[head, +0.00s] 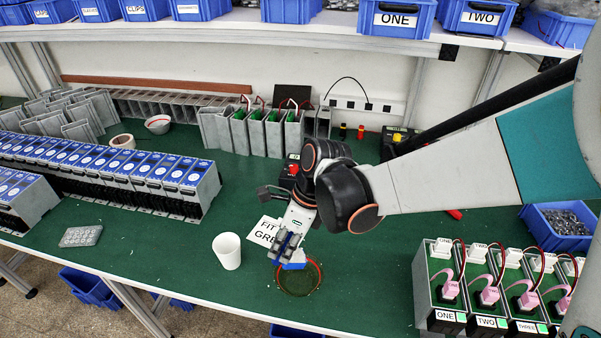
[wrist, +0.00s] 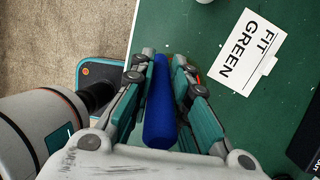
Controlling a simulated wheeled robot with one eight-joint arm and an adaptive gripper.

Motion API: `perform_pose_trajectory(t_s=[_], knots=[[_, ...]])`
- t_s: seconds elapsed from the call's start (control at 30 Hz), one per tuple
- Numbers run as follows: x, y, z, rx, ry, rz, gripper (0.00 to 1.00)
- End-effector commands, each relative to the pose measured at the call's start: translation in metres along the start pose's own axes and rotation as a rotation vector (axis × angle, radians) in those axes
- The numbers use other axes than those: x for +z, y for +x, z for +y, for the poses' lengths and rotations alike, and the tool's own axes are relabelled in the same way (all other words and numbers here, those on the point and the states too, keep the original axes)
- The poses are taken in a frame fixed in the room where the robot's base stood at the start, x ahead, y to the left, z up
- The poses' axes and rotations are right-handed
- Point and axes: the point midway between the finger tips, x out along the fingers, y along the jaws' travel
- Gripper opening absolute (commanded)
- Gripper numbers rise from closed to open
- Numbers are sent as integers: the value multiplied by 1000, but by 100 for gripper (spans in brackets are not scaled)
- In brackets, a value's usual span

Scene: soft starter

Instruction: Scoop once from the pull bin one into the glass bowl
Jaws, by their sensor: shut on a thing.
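My gripper (head: 290,250) is shut on a blue rod-like handle, likely the scoop's (wrist: 162,105), which lies between the two fingers in the wrist view. In the head view a small blue part of the scoop (head: 293,266) shows at the fingertips; whether it carries anything cannot be told. A clear round bowl with a reddish rim (head: 316,286), likely the glass bowl, is on the green table near its front edge. The fingertips overlap its upper left rim in the head view. The blue bin labelled ONE (head: 397,18) stands on the upper shelf at the back.
A white cup (head: 227,251) stands left of the bowl. A FIT GREEN card (head: 265,231) lies behind it and also shows in the wrist view (wrist: 247,50). Units with pink connectors (head: 488,296) stand at right. Bin TWO (head: 482,20) is beside bin ONE.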

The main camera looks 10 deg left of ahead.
Motion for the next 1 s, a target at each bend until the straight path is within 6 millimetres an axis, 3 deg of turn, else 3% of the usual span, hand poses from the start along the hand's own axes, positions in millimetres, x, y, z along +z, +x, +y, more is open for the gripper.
perform_pose_trajectory(t_s=[0.6,1.0], knots=[[-39,-4,-22,246,2,-491,0],[-44,-10,-24,295,-1,-584,0]])
